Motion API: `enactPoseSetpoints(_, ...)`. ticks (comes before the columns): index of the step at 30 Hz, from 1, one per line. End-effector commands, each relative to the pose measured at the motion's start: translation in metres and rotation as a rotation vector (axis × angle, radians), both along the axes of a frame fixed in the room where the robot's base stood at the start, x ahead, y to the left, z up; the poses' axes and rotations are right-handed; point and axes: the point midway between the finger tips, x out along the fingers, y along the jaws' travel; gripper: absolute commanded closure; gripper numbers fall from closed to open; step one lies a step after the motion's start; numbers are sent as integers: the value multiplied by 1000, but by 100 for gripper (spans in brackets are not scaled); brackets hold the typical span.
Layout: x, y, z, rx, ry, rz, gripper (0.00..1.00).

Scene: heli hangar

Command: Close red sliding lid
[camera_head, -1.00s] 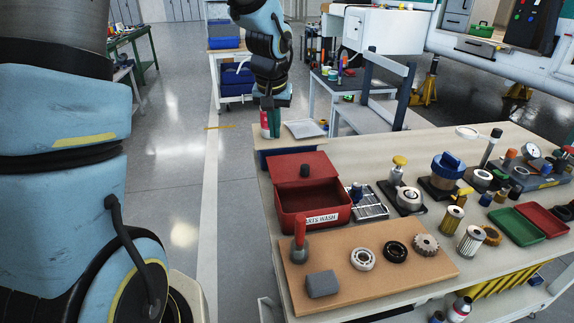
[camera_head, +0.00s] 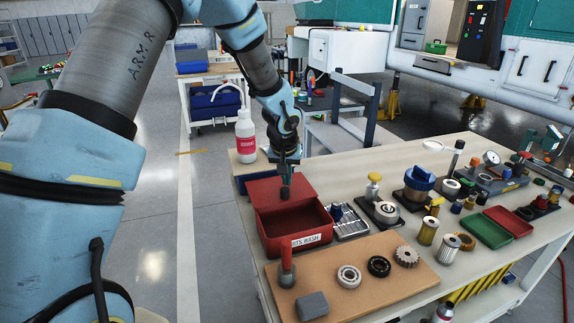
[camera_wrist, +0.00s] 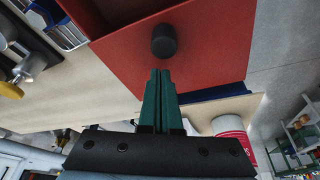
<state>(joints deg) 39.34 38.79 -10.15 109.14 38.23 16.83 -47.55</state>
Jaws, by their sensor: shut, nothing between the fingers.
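The red parts-wash box (camera_head: 290,233) stands on the workbench with its front part open. Its red sliding lid (camera_head: 266,190) covers the back part and carries a dark round knob (camera_head: 285,192). My gripper (camera_head: 287,172) is over the back of the lid, just behind the knob. In the wrist view the green fingers (camera_wrist: 161,76) are together and empty, pointing at the knob (camera_wrist: 164,41) on the red lid (camera_wrist: 205,50). A small gap shows between fingertips and knob in the picture; whether they touch is hard to tell.
A white bottle with a red label (camera_head: 245,136) stands behind the box, close to my arm. A wooden board (camera_head: 350,275) with a red-handled tool (camera_head: 287,266) and bearings lies in front.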

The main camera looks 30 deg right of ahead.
Motion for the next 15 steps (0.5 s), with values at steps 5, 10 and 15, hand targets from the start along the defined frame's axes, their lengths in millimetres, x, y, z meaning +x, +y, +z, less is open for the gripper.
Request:
enactPoseSetpoints(5, -13, 9, 0, 2, 0, 0, 100)
enactPoseSetpoints(10, -15, 11, -1, 1, -1, 0, 100)
enactPoseSetpoints(15, -15, 11, 0, 1, -1, 0, 100)
